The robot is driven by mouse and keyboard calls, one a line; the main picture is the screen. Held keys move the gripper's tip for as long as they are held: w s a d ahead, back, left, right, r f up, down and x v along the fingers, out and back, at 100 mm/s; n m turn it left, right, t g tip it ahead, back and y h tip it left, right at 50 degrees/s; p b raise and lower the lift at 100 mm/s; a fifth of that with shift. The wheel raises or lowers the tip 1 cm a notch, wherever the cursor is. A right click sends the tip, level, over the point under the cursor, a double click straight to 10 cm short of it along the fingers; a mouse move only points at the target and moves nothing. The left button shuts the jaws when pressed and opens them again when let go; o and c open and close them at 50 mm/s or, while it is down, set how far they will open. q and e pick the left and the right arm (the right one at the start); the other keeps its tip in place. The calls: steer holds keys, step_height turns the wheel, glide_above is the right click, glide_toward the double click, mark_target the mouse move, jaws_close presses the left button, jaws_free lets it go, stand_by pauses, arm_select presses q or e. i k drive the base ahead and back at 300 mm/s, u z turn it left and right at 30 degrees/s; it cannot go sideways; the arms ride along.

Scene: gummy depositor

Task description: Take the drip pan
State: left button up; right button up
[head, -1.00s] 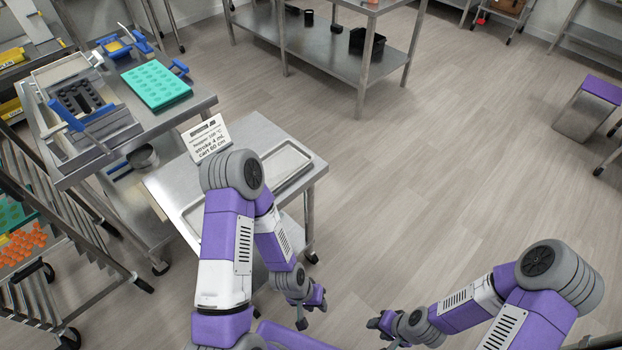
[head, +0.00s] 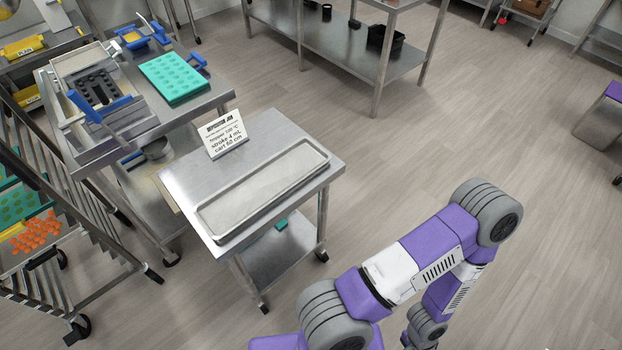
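The drip pan (head: 264,190) looks like a long, shallow, empty metal tray. It lies flat on top of a small steel cart (head: 182,182), slanting from the near left to the far right corner. My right gripper is not in view. No gripper touches the pan.
A sign card (head: 223,136) stands on the cart behind the pan. A steel table (head: 200,104) with a depositor and a teal mold (head: 173,77) is behind left. A rack (head: 52,225) with trays is at far left. Floor to the right is open.

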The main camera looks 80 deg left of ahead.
mark_target(227, 209)
steer(key=z, duration=0.1)
steer(key=k, duration=1.1)
steer(key=u, duration=1.4)
